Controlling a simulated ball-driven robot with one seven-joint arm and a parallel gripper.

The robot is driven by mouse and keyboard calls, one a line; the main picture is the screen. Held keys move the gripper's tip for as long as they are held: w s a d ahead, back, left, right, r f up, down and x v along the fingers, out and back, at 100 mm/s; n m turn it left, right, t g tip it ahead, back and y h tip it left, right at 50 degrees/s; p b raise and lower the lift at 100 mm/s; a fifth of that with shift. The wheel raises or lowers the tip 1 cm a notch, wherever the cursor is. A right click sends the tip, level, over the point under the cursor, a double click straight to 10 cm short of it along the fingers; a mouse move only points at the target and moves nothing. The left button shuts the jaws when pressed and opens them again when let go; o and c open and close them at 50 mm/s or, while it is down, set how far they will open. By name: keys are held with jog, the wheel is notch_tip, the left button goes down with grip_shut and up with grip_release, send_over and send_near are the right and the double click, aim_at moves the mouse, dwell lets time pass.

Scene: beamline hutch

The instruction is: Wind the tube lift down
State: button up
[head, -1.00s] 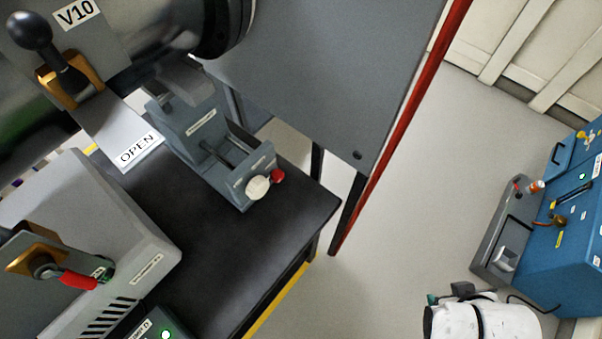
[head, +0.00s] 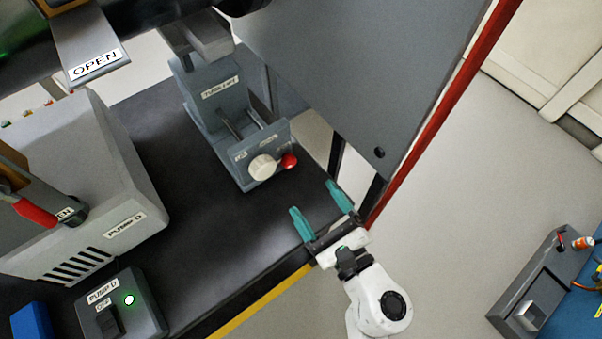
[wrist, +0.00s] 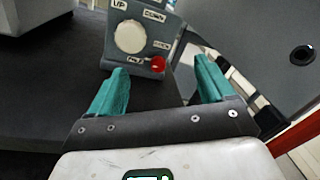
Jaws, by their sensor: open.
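The tube lift (head: 222,105) is a grey stand on the black bench, with a label on its upright and two rods running to a front plate. The front plate carries a white round knob (head: 262,167) with a red handle (head: 289,161) at its right. In the wrist view the knob (wrist: 129,37) and red handle (wrist: 158,63) show ahead, beyond the fingers, with UP and DOWN labels above the knob. My gripper (head: 321,210) has teal fingers, is open and empty, and is near the bench's front edge, apart from the handle.
A grey pump housing (head: 115,190) stands at left, with a small switch box (head: 140,305) showing a lit green light. A large grey panel (head: 350,70) with a red edge post (head: 440,115) stands right of the lift. The bench between pump and lift is clear.

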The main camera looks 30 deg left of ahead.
aim_at(267, 173)
jog(key=s+a+n+g, duration=0.1)
jog(key=s+a+f+n+g, duration=0.1)
jog(key=n, duration=0.1)
jog(key=shift+s+a+f+y, duration=0.1)
jog(key=shift+s+a+y, duration=0.1)
jog(key=shift+y, duration=0.2)
jog(key=shift+a, duration=0.4)
jog(key=x, duration=1)
jog(key=shift+f, duration=0.1)
jog(key=c, duration=1)
